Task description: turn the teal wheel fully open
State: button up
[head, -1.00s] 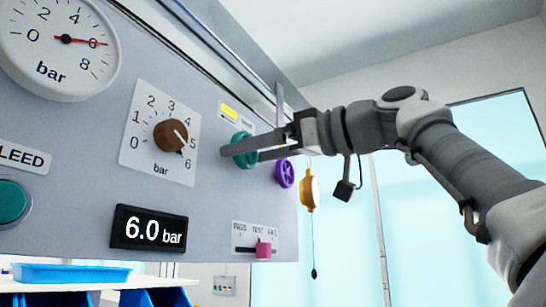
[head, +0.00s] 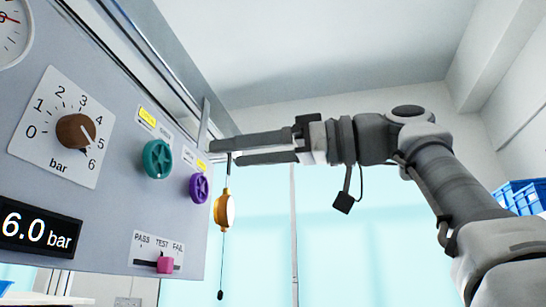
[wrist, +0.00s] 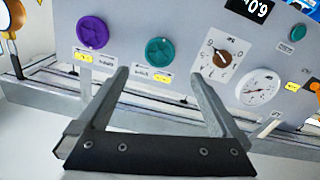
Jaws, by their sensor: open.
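The teal wheel (head: 157,159) is a round spoked handwheel on the grey panel in the head view, with a yellow label above it. My gripper (head: 224,151) is open and empty. The wheel is fully visible in both views. I cannot tell how far it is turned.
A purple wheel (head: 200,187) sits right of the teal one. An orange hanging device (head: 224,210) is below my fingers. A brown knob (head: 76,132), a display reading 6.0 bar (head: 38,225) and a pink slider (head: 165,264) are on the panel. A rail runs along the panel's top edge.

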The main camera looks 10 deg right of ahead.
jog(key=shift+v, duration=2.4)
